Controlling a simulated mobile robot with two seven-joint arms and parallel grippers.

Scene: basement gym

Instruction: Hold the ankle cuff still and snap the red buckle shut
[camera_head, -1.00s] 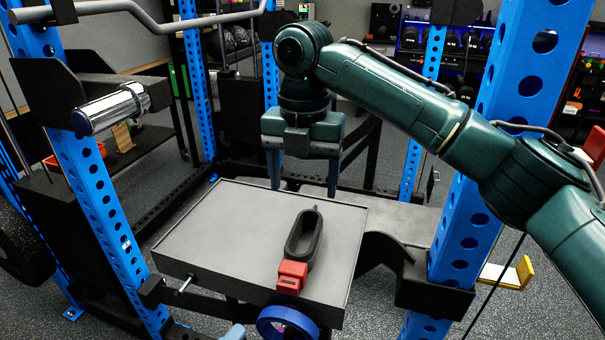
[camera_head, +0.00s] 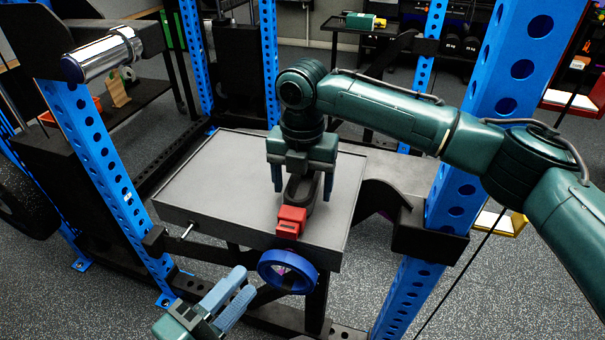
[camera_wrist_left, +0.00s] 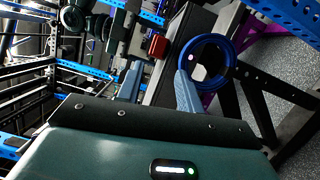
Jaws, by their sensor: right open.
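The black ankle cuff (camera_head: 318,203) lies on the grey bench top with the red buckle (camera_head: 291,222) at its near end. The buckle also shows in the left wrist view (camera_wrist_left: 157,45); whether it is latched is too small to tell. My right gripper (camera_head: 302,188) is open, pointing down with its fingers on either side of the cuff's far part. Contact with the cuff is not visible. My left gripper (camera_head: 242,287) is open and empty, low in front of the bench, apart from the buckle. Its two fingers show spread in the left wrist view (camera_wrist_left: 160,88).
The grey bench top (camera_head: 215,190) has free room left of the cuff. A blue ring (camera_head: 287,272) is at its front edge, close to my left gripper. Blue rack posts stand left (camera_head: 100,165) and right (camera_head: 465,190). A metal pin (camera_head: 188,230) sticks out at the left front.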

